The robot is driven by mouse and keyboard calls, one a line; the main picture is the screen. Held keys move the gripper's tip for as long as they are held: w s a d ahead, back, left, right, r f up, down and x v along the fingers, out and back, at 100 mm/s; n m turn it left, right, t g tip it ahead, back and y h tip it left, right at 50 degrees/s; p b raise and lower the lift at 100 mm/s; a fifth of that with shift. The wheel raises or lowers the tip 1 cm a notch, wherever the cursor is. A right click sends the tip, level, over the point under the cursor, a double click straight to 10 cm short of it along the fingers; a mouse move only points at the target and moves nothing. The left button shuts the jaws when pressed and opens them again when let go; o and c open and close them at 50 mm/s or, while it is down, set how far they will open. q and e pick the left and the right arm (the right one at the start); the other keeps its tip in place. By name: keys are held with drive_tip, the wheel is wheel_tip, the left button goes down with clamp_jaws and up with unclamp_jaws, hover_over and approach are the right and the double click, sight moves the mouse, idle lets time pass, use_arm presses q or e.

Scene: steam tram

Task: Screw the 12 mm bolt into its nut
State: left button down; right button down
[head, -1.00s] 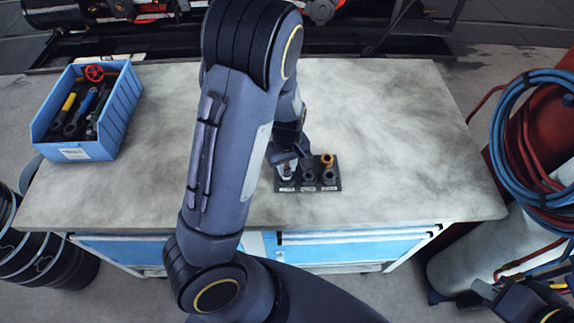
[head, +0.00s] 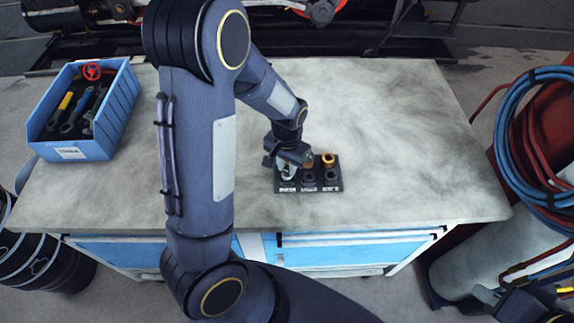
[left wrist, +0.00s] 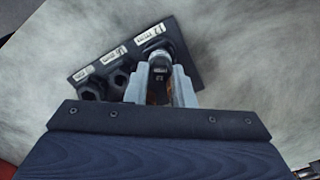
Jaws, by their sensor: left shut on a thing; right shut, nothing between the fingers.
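A dark plate (head: 337,187) with three labelled stations lies on the workbench. My left gripper (head: 288,173) is over its left station, fingers pointing down. My right gripper (head: 500,297) is shut and empty at the lower right.
A brass-coloured piece (head: 328,160) stands at the plate's right station, close to my left gripper. A blue crate of tools (head: 112,125) is at the bench's left. Hoses (head: 535,140) hang at the right. The bench top (head: 420,130) is clear around the plate.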

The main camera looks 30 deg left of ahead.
use_arm(q)
drive_tip(key=m, duration=0.3)
drive_tip(key=shift+f+b, duration=0.1)
drive_tip(key=shift+b, duration=0.3)
drive_tip(key=c, duration=1.6)
unclamp_jaws()
drive_tip(key=shift+m, duration=0.5)
drive_tip(key=o, duration=0.6)
drive_tip(key=shift+r, duration=0.2)
drive_tip(key=shift+r+p, duration=2.05)
drive_tip(key=shift+r, duration=0.4)
